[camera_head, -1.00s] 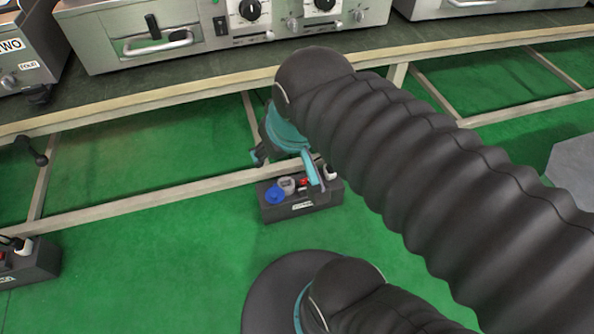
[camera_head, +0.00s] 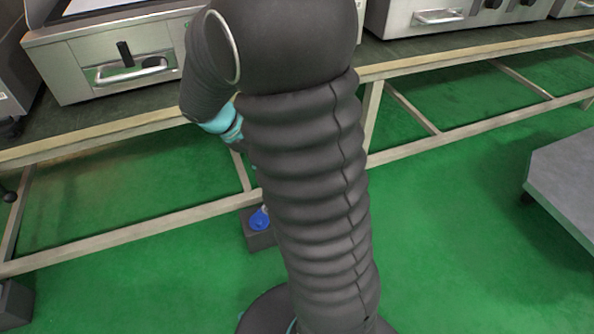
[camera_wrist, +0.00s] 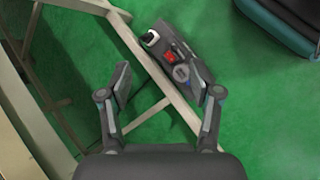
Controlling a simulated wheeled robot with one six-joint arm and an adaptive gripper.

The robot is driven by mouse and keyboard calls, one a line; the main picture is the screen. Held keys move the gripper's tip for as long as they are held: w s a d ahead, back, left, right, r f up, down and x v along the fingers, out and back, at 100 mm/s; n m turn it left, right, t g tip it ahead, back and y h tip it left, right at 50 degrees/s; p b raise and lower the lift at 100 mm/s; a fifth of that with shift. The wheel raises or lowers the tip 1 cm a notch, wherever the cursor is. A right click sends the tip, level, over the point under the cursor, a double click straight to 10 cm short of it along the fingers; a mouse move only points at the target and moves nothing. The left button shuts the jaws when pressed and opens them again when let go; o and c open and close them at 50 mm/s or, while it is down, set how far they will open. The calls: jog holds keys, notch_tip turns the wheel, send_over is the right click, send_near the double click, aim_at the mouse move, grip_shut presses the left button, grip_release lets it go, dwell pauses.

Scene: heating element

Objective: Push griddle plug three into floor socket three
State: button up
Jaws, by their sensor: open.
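A dark floor socket box (camera_wrist: 190,48) lies on the green floor, ahead of my gripper in the wrist view. I cannot tell whether that fitting is a seated plug or a bare socket face. In the head view the box (camera_head: 262,241) with its blue lid (camera_head: 260,219) is partly hidden by my arm. My gripper (camera_wrist: 160,78) is open, its fingers apart, with nothing visibly held. No number is readable.
A table frame's lower rail (camera_wrist: 160,75) runs close beside the box. Griddles (camera_head: 125,55) stand on the table above. A grey platform (camera_head: 570,180) is at the right. Another dark box (camera_head: 14,303) is at the left edge. Open green floor lies between.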

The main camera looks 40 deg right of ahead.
jog(key=w+d+f+n+h+b, duration=0.1)
jog(key=w+d+f+n+h, duration=0.15)
jog(key=f, duration=0.65)
jog(key=w+d+f+n+g+h+b, duration=0.1)
jog(key=w+d+f+n+h, duration=0.15)
jog(key=f, duration=0.65)
jog(key=w+d+f+n+h, duration=0.2)
jog(key=w+d+f+n, duration=0.15)
jog(key=f, duration=0.55)
jog(key=shift+n+y, duration=0.25)
jog(key=shift+y, duration=0.05)
jog(key=x, duration=0.6)
jog(key=b+x, duration=0.1)
jog(key=x, duration=0.6)
jog(key=shift+s+a+f, duration=0.15)
jog(key=shift+s, duration=0.1)
grip_shut()
